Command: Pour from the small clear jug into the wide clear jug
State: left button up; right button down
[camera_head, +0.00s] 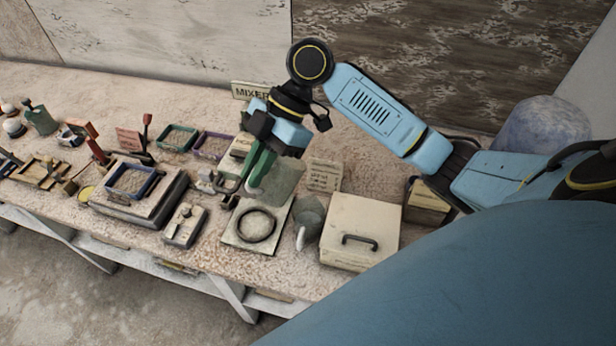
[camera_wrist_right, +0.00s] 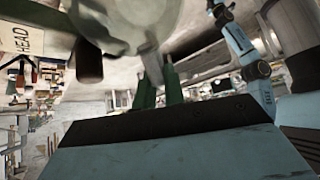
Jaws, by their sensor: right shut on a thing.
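My right gripper (camera_head: 260,172) has green fingers pointing down and is shut on a clear jug (camera_head: 280,183). The jug is greenish and see-through and is held at the back of a pale square plate with a dark ring (camera_head: 257,226). I cannot tell whether it touches the plate, or its contents. In the right wrist view a large clear rounded body (camera_wrist_right: 125,22) fills the top, close to the green fingers (camera_wrist_right: 160,88). No second clear jug can be made out, so I cannot tell its size by comparison. My left gripper is not in view.
A grey cone-shaped vessel with a white spout (camera_head: 309,218) stands right of the plate, by a lidded pale box (camera_head: 361,232). Left are a small box with a knob (camera_head: 185,225) and a stepped block with a blue frame (camera_head: 140,198). A MIXER sign (camera_head: 250,91) stands behind.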

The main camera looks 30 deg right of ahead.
jog(key=shift+a+r+h+p, duration=0.2)
jog(key=shift+a+h+p, duration=0.15)
jog(key=shift+h+p, duration=0.1)
jog(key=shift+s+r+h+p, duration=0.1)
jog(key=shift+h+p, duration=0.35)
jog(key=shift+p, duration=0.45)
jog(key=shift+a+h+p, duration=0.15)
jog(key=shift+h+p, duration=0.2)
jog(key=shift+h, duration=0.25)
jog(key=shift+a+f+t+h, duration=0.1)
jog(key=shift+f+t+h, duration=0.25)
jog(key=shift+h, duration=0.25)
jog(key=h, duration=0.3)
jog(key=shift+a+f, duration=0.3)
jog(key=shift+f, duration=0.05)
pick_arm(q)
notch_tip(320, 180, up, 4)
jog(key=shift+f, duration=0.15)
pick_arm(e)
jog(key=shift+t+h, duration=0.25)
jog(key=shift+h, duration=0.05)
pick_arm(q)
jog(key=shift+b, duration=0.3)
